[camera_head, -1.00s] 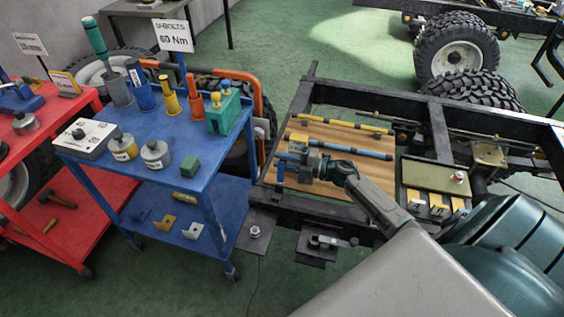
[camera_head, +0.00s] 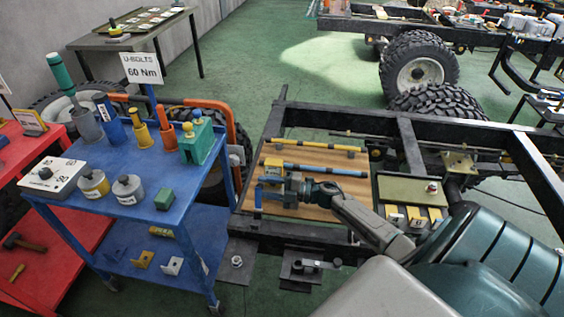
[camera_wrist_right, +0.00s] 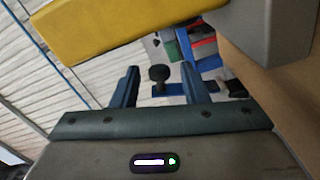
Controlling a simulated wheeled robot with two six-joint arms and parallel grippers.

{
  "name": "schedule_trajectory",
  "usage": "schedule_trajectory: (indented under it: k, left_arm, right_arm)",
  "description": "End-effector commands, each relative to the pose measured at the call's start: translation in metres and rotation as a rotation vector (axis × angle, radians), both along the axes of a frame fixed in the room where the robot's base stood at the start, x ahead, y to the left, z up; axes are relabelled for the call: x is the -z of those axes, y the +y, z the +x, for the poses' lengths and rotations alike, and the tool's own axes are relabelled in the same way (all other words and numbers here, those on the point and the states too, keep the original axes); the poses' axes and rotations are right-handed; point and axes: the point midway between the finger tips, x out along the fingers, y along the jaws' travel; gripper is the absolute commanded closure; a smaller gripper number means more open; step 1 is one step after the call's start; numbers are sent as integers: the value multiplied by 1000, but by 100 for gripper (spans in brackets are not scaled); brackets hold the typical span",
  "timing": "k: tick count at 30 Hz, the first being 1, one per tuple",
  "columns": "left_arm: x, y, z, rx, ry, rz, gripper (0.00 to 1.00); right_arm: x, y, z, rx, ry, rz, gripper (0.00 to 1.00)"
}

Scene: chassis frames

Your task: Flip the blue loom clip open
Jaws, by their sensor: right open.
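The blue loom (camera_head: 325,170) is a blue rod lying across the wooden board (camera_head: 330,212) on the chassis frame. A yellow block (camera_head: 273,163) sits by its left end; it looms large and near in the right wrist view (camera_wrist_right: 130,30). I cannot clearly tell the blue clip from my blue fingers. My right gripper (camera_head: 262,188) reaches in from the right, on the near side of the blue loom, pointing left at the board's left end. Its two blue fingers are apart with nothing between them in the right wrist view (camera_wrist_right: 160,82). My left gripper is not in view.
A yellow and black loom (camera_head: 315,145) lies behind the blue one. An olive tray (camera_head: 405,190) with yellow-labelled blocks is right of the board. Black frame rails (camera_head: 410,145) surround it. A blue cart (camera_head: 115,208) with tools stands close at the left.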

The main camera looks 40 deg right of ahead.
Motion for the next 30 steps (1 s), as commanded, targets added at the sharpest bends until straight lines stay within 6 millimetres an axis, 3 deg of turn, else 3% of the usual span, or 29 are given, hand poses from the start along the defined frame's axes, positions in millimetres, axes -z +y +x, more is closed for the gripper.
schedule_trajectory:
  k: [6, 12, 30]
  left_arm:
    - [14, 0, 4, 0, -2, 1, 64]
    - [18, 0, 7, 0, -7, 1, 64]
    - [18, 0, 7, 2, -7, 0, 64]
  right_arm:
    - [5, -31, -36, -1, 6, -4, 60]
    - [3, -50, -58, 0, 4, -1, 60]
    - [1, -56, -65, 1, 2, 1, 60]
